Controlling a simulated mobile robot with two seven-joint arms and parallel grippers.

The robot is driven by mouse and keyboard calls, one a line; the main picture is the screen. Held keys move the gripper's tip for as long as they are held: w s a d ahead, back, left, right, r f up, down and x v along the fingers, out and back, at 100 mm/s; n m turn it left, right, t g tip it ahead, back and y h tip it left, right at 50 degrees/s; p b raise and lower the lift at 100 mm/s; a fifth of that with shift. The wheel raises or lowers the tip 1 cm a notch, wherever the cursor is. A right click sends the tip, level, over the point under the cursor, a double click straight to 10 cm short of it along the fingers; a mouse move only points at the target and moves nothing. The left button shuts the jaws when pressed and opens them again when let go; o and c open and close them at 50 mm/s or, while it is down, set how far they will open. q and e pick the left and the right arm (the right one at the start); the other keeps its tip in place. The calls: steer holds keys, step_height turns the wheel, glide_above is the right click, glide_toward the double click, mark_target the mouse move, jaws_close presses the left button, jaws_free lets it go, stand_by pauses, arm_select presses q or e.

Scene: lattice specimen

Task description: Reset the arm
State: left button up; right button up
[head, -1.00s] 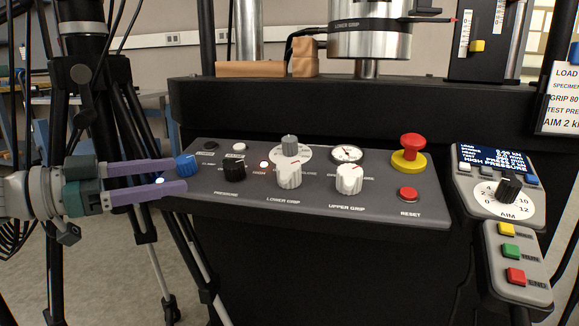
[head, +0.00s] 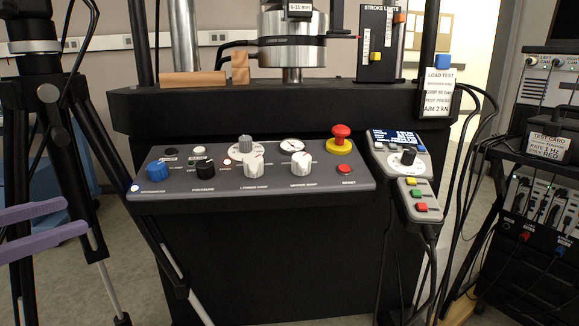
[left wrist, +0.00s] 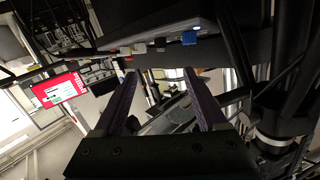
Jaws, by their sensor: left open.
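My left gripper (head: 72,216) shows at the left edge of the head view as two purple fingers with a gap between them. It is open and empty. It stands to the left of and below the grey control panel (head: 225,196), apart from it. The blue knob (head: 157,169) at the panel's left end is the closest control and is not touched. In the left wrist view the two fingers (left wrist: 161,76) are spread with nothing held between them. The underside of a dark panel and a blue knob (left wrist: 189,38) show above them. My right gripper is not in view.
A black tripod (head: 48,92) stands behind the left fingers. The panel carries white knobs (head: 253,168), a red and yellow stop button (head: 340,140) and a red reset button (head: 345,169). A pendant (head: 419,203) hangs right. An equipment rack (head: 540,150) stands far right.

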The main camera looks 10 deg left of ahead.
arm_select(q)
steer(key=s+d+r+n+g+y+p, duration=0.2)
steer(key=d+r+n+y+p, duration=0.4)
steer(key=d+p, duration=0.65)
steer(key=s+d+r+m+g+p, duration=0.1)
steer(key=s+d+r+g+p, duration=0.3)
steer(key=s+r+p, duration=0.65)
steer(key=s+d+r+g+p, duration=0.1)
steer(key=s+r+g+p, duration=0.5)
steer(key=s+r+p, duration=0.4)
step_height(320, 180, up, 34)
steer(key=p, duration=3.5)
steer(key=shift+s+d+y, duration=0.15)
steer(key=shift+s+y, duration=0.1)
steer(key=shift+y, duration=0.15)
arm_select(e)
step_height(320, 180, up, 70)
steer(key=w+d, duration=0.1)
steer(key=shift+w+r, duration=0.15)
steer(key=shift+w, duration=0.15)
